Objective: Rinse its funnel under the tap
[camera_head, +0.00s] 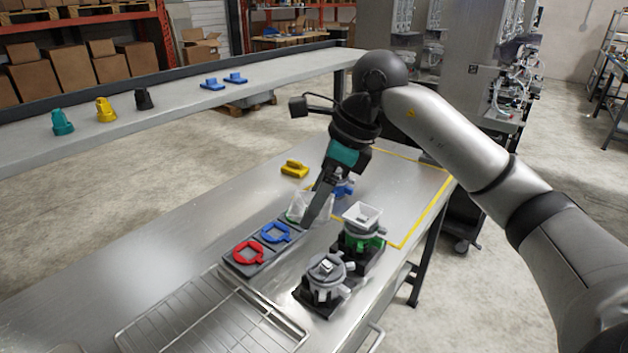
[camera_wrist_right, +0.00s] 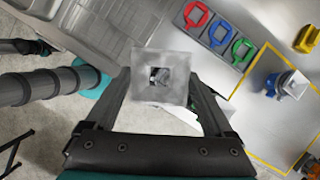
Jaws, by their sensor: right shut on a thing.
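My right gripper (camera_head: 312,215) reaches in from the right over the steel table and is shut on a pale, translucent square funnel (camera_head: 325,206). In the right wrist view the funnel (camera_wrist_right: 146,64) sits between the two fingers, its square mouth facing the camera and a small dark opening in its middle. The funnel is above the table beside the colored rings; a finger hides part of it in the head view. No tap can be made out. My left gripper is not in view in the head view.
Red (camera_head: 249,252) and blue (camera_head: 276,233) rings lie on a dark strip. The green-marked dispenser (camera_head: 375,243), grey dispenser (camera_head: 325,278) and blue dispenser (camera_head: 344,188) stand close by. A wire rack (camera_head: 205,315) lies in front. The table's left part is clear.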

